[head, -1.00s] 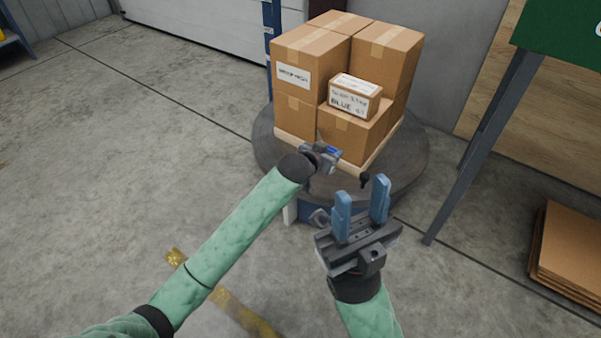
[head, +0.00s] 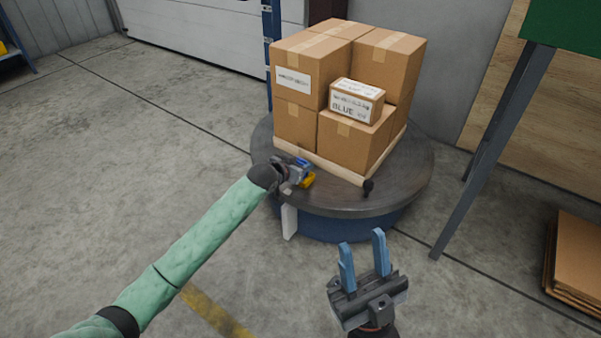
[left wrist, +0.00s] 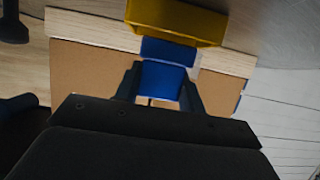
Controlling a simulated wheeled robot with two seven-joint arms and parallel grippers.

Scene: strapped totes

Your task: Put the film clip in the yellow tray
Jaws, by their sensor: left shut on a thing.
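My left gripper (head: 299,170) is at the front left of the round turntable, in front of the pallet of boxes. It is shut on a blue piece, taken as the film clip (head: 304,162). In the left wrist view the blue clip (left wrist: 162,78) shows between the dark fingers. The yellow tray (head: 308,181) is partly hidden right beside this gripper. In the left wrist view the tray (left wrist: 175,20) lies just beyond the clip; I cannot tell whether they touch. My right gripper (head: 363,262) is open and empty, in front of the turntable.
The turntable (head: 400,190) carries a wooden pallet (head: 335,168) stacked with cardboard boxes (head: 355,145). A black knob (head: 368,187) stands at its front rim. A green-topped table (head: 570,30) with grey legs and flat cardboard (head: 575,260) are at right. The floor at left is clear.

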